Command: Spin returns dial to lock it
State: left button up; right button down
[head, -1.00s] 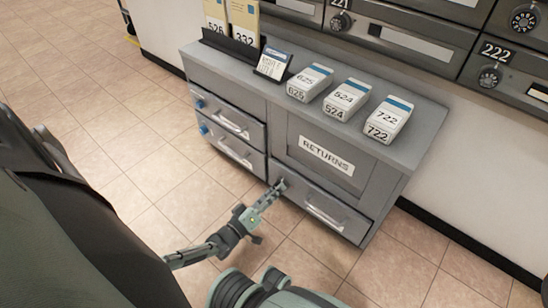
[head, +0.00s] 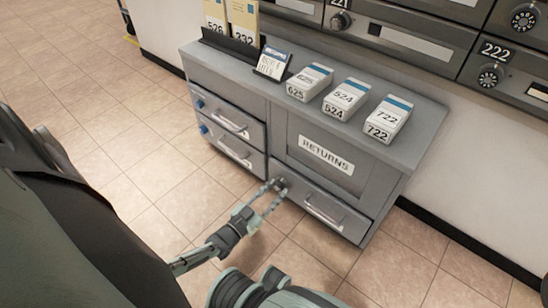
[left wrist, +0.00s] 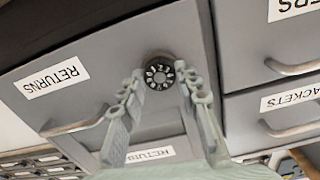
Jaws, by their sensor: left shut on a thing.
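The returns dial (head: 281,184) is a small dark round knob at the upper left of the returns drawer (head: 345,222). In the left wrist view the dial (left wrist: 159,72) shows a black face with white marks, too small to read. My left gripper (head: 273,186) reaches it from the front, with one finger on each side. In the left wrist view, the left gripper's fingertips (left wrist: 160,74) are closed on the dial's rim. The drawer front sits flush in the cabinet. My right gripper is not in view.
The grey cabinet (head: 425,125) carries white card boxes (head: 346,100) and a card holder (head: 272,65) on top. Two drawers (head: 228,118) with blue knobs are to the left. Dark mailboxes (head: 490,75) line the wall. The tiled floor (head: 130,150) at left is clear.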

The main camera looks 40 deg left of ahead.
pick_arm(q)
jog(key=m, duration=0.4)
jog(key=shift+m, duration=2.5)
jog(key=o, duration=1.2)
jog(key=shift+c, duration=0.2)
jog(key=s, duration=1.2)
jog(key=shift+a, duration=0.45)
jog(key=shift+s, duration=0.1)
